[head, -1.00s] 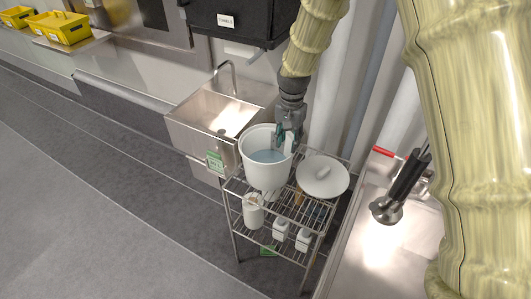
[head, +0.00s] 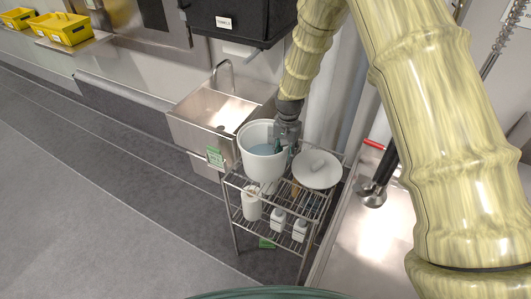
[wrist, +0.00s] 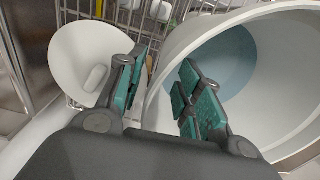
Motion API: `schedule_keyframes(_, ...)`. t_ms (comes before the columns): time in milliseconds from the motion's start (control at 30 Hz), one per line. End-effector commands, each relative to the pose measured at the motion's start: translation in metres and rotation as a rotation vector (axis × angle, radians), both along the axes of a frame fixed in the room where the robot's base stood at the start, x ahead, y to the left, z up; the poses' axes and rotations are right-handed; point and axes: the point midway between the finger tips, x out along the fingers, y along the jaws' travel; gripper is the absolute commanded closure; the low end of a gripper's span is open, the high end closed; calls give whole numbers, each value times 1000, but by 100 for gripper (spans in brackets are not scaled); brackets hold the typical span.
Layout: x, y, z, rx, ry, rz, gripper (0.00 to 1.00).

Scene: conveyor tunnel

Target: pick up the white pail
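The white pail (head: 263,168) stands upright on the top shelf of a wire rack, with bluish content inside. It also fills the right of the wrist view (wrist: 185,45). My gripper (head: 284,146) is at the pail's right rim, pointing down. In the wrist view my gripper (wrist: 158,92) is open, with its fingers on either side of the pail's near wall: the right finger over the inside, the left finger outside. A gap shows between the fingers; I cannot tell whether either touches the wall.
A round white lid (head: 317,170) lies on the rack (head: 233,187) right of the pail. White bottles (head: 278,219) stand on the lower shelf. A steel sink (head: 205,118) is behind left, a steel counter (head: 350,250) with a hose sprayer (head: 373,190) at right. Floor at left is clear.

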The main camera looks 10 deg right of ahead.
Motion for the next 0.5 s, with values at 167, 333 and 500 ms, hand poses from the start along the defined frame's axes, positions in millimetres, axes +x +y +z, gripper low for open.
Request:
schedule_keyframes(167,0,-1,-15,0,1,-1,65)
schedule_keyframes(333,0,0,-20,1,1,-1,65)
schedule_keyframes(500,0,0,-21,0,0,0,65)
